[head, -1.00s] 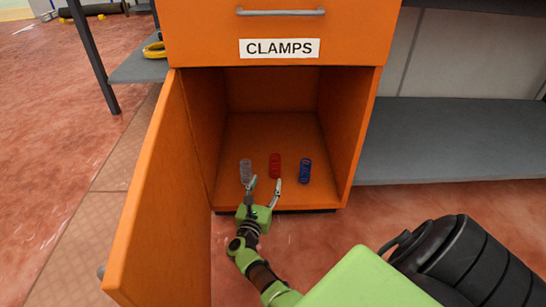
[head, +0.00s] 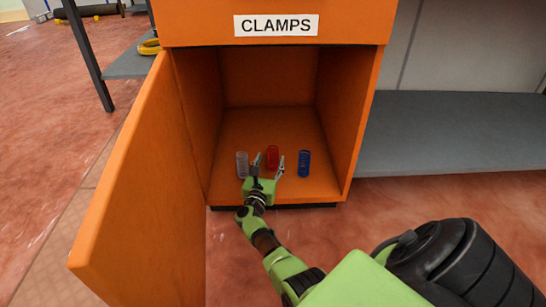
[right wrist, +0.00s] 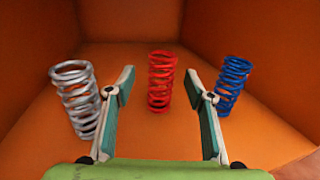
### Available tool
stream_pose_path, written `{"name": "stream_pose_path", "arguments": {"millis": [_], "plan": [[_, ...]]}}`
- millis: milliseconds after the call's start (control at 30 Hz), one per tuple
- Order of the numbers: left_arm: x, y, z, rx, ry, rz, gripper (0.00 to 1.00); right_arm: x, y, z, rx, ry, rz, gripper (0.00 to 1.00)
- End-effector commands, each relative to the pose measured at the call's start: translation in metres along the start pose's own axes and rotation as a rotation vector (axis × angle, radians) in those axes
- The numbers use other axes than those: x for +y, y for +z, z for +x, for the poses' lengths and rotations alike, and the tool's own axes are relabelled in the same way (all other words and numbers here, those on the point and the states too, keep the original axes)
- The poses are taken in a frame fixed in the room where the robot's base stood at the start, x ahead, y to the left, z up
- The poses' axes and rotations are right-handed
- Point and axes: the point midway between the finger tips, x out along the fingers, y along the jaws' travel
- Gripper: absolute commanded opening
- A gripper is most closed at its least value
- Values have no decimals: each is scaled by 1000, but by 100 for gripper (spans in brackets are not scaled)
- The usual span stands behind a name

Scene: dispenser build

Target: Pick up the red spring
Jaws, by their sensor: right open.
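The red spring (head: 272,156) stands upright on the floor of the open orange cabinet, between a grey and a blue spring. It also shows in the right wrist view (right wrist: 161,81), centred beyond the fingertips. My right gripper (head: 269,165) is open at the cabinet's front, its two fingers pointing in toward the red spring. In the right wrist view the fingers (right wrist: 161,86) are spread with nothing held, and the spring stands past them in the gap. My left gripper is not in view.
The grey spring (head: 242,165) stands close to the left finger and the blue spring (head: 304,163) to the right. The cabinet door (head: 140,190) is swung open at the left. A drawer labelled CLAMPS (head: 276,26) is above. A grey shelf (head: 455,135) is at right.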

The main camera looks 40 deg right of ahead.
Motion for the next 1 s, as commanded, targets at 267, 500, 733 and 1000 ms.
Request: {"name": "stream_pose_path", "arguments": {"millis": [267,500,733,1000], "plan": [[6,-9,-26,1,1,0,14,-3,-3,40,-2,-2,0,49],[5,-9,-25,1,1,0,14,-3,0,45,0,-1,-1,49],[5,-9,-25,1,1,0,14,-3,0,44,0,-1,-1,5],[5,-9,-24,0,1,0,14,-3,1,44,-1,-1,-1,5]]}}
